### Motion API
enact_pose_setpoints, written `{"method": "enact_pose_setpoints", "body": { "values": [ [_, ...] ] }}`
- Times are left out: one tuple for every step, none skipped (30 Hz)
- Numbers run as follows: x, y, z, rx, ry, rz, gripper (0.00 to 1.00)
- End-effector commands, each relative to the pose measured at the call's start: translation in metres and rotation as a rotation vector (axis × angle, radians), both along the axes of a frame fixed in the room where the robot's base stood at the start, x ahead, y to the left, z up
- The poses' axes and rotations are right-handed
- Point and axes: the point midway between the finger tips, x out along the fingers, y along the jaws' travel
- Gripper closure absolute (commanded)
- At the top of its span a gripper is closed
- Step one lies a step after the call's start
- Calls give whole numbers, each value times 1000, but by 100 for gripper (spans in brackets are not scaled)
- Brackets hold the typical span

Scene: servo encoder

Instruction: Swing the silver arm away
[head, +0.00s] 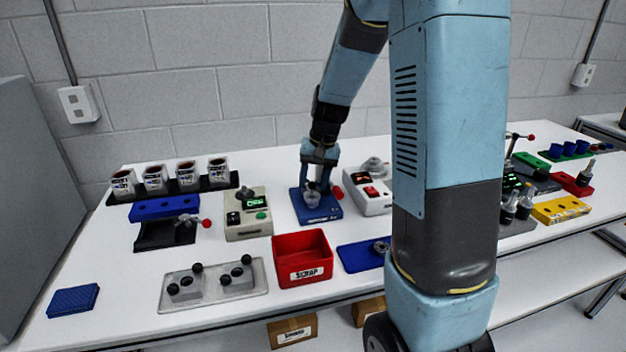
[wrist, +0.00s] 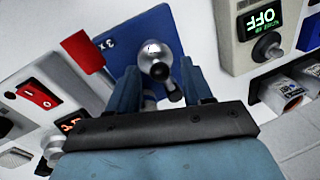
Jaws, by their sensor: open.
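My gripper (head: 317,184) points down over a blue fixture (head: 325,215) in the middle of the table. In the wrist view its two fingers are apart, one on each side of a silver round part (wrist: 153,52) with a dark knob end. This part sits on the blue fixture (wrist: 122,62), marked "3x". Whether the fingers touch it I cannot tell. A red paddle (wrist: 84,50) stands at the fixture's edge. A silver arm with a red ball (head: 190,218) rests on a black stand to the left; which arm the task means is not clear.
A green-display box (head: 247,215) stands left of the fixture and a white box with a red switch (head: 370,193) right. A red scrap bin (head: 302,260) and a grey tray with knobs (head: 213,287) are in front. Cups (head: 170,179) stand back left.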

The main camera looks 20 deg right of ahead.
Motion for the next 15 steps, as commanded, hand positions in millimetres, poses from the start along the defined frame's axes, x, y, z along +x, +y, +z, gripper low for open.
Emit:
{"method": "enact_pose_setpoints", "body": {
  "values": [
    [0,0,0,0,0,0,53],
    [0,0,0,0,0,0,56],
    [0,0,0,0,0,0,60],
    [0,0,0,0,0,0,62],
    [0,0,0,0,0,0,65],
    [0,0,0,0,0,0,69],
    [0,0,0,0,0,0,72],
    [0,0,0,0,0,0,75],
    [0,0,0,0,0,0,79],
    [0,0,0,0,0,0,82],
    [0,0,0,0,0,0,84],
    [0,0,0,0,0,0,88],
    [0,0,0,0,0,-1,91],
    [0,0,0,0,0,-1,94],
    [0,0,0,0,0,-1,98]
  ]
}}
